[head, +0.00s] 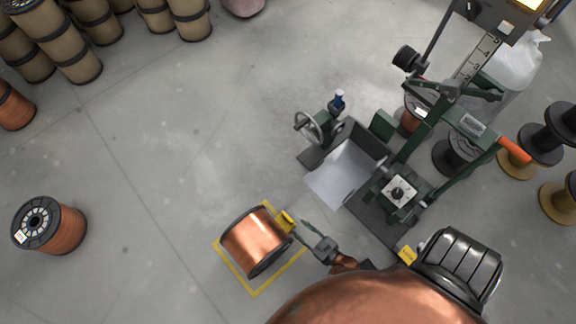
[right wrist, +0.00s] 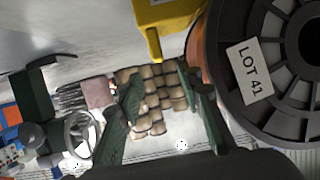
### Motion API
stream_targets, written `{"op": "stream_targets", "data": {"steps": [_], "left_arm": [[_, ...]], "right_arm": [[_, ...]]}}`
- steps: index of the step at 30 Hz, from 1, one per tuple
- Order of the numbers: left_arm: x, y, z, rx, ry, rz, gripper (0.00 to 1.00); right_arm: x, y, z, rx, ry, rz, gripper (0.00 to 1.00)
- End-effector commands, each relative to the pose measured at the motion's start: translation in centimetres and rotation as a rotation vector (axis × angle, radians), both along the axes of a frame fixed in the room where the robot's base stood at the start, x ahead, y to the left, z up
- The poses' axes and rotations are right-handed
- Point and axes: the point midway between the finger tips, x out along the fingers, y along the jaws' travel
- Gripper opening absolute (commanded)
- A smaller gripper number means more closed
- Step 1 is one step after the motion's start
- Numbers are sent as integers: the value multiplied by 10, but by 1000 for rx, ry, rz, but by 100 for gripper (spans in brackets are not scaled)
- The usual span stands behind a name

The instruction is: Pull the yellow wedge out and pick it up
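The yellow wedge (head: 287,220) sits on the floor against the right side of a copper wire spool (head: 254,240) inside a yellow floor square. In the right wrist view the yellow wedge (right wrist: 172,20) shows at the top, partly cut off, beside the spool's black flange (right wrist: 270,75) with a "LOT 41" label. My right gripper (head: 308,226) is just right of the wedge. In the wrist view its green fingers (right wrist: 164,78) are spread with nothing between them, and the wedge lies past their tips. My left gripper is not in view.
A green machine (head: 440,115) with a handwheel (head: 312,127) and tray (head: 345,175) stands right of my right gripper. Brown drums (head: 70,60) stand at the back left.

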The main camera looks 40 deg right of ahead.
Motion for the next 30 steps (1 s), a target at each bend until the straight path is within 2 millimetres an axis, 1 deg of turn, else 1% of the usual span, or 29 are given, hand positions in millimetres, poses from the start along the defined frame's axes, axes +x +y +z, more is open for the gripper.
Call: {"op": "stream_targets", "data": {"steps": [1, 2, 6, 9, 18, 23, 30], "left_arm": [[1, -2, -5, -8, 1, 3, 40], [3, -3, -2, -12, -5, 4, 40], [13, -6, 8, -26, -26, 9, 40], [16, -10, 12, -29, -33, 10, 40], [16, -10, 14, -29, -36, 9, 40], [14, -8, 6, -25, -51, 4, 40], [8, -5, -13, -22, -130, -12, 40]], "right_arm": [[0, 0, -13, 1, -6, -12, 33], [3, 1, -14, 2, -14, -19, 33], [11, 1, -15, 5, -40, -43, 33], [13, 1, -13, 6, -50, -50, 33], [15, 1, -11, 6, -52, -50, 33], [23, 1, -15, 5, -51, -51, 33], [54, -1, -28, 7, -48, -50, 33]]}}
